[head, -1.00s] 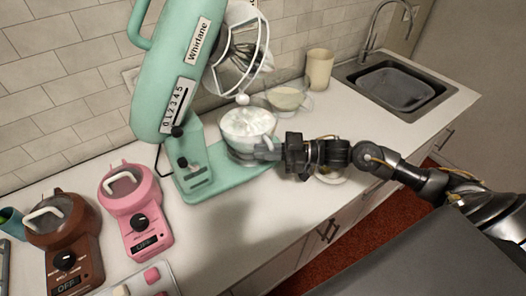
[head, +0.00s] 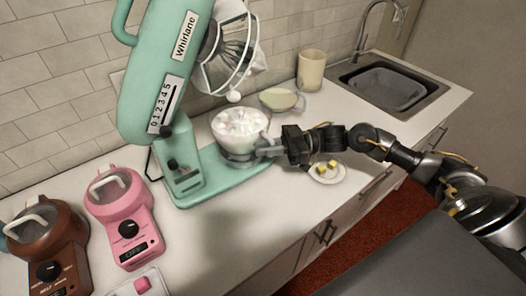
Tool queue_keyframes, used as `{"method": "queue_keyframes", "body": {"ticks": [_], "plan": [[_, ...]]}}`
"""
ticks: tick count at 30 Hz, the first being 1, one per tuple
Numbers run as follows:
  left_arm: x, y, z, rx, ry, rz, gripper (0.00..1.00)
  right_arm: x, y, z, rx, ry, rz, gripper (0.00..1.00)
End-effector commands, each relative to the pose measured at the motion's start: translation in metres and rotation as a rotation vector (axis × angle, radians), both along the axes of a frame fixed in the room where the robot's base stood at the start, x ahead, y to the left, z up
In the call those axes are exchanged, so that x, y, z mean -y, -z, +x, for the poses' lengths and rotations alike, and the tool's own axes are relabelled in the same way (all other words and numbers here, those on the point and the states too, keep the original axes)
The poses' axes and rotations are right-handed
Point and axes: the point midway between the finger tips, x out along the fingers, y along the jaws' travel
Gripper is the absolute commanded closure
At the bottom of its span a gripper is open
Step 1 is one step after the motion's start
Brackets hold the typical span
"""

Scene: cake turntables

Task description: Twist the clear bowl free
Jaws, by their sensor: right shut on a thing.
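The clear bowl (head: 240,136), filled with white, foamy-looking contents, sits upright on the base of the mint-green stand mixer (head: 186,184). The mixer's head is tilted up, with its wire whisk and a pale guard (head: 230,55) raised above the bowl. My right gripper (head: 268,148) comes in from the right and is shut at the bowl's right side, apparently on its handle. The exact contact is small and partly hidden by the fingers. My left gripper is not in view.
A glass bowl (head: 283,101) and a beige cup (head: 311,70) stand behind. A small plate with yellow pieces (head: 327,172) lies beneath my right arm. A pink appliance (head: 123,222) and a brown one (head: 48,243) stand left. The sink (head: 391,88) is at the back right.

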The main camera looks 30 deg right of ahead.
Motion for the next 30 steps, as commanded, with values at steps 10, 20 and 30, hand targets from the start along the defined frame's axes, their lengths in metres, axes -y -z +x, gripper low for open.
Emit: {"method": "queue_keyframes", "body": {"ticks": [10,20,30], "plan": [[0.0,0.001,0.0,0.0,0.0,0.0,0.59,0.001,-0.001,0.0,0.002,-0.01,0.001,1.0],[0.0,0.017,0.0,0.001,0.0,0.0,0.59,0.009,0.001,0.003,0.005,-0.071,0.0,1.0],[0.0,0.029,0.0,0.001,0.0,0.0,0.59,0.015,0.0,0.004,0.003,-0.128,0.0,1.0]]}}
